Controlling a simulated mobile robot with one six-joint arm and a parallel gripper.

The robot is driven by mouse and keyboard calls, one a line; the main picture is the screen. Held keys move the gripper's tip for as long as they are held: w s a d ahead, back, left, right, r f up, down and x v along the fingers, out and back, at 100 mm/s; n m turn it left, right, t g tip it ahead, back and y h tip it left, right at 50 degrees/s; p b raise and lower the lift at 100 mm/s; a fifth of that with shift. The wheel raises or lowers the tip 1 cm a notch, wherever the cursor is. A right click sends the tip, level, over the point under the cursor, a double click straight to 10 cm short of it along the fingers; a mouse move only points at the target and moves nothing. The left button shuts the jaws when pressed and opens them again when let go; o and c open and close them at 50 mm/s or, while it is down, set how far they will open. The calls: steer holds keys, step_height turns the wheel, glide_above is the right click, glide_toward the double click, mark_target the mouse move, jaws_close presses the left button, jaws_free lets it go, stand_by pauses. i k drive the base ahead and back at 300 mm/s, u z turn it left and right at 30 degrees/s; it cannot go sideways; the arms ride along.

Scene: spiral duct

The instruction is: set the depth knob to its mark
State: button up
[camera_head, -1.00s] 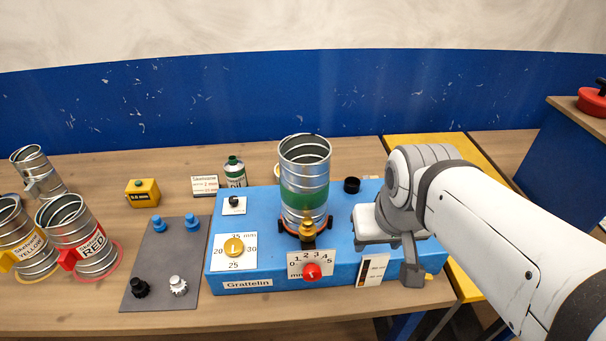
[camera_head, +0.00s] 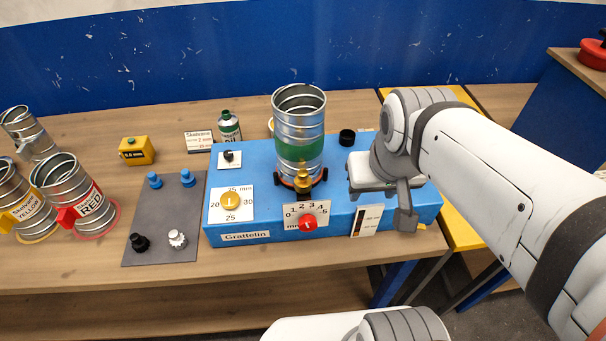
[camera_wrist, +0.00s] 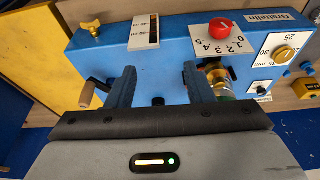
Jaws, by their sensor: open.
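The blue machine (camera_head: 350,208), labelled Grattelin, stands on the bench. On its front is a red knob (camera_head: 308,223) under a scale marked 0 to 5 mm; a small pale line shows on the knob. To its left is a yellow knob (camera_head: 231,201) on a dial marked 20 to 35 mm. In the wrist view the red knob (camera_wrist: 222,29) is at the top, beyond the fingertips. My gripper (camera_wrist: 160,82) is open and empty, over the right part of the machine, apart from both knobs.
A metal duct with a green band (camera_head: 298,130) stands upright on the machine. A grey mat (camera_head: 160,220) with small knobs lies left. A crank handle (camera_wrist: 88,95) is near my left finger. The bench front is clear.

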mark_target(308, 222)
steer(key=z, duration=0.1)
steer(key=k, duration=0.55)
steer(key=u, duration=1.95)
steer(key=k, duration=1.55)
steer(key=z, duration=1.1)
steer(key=i, duration=1)
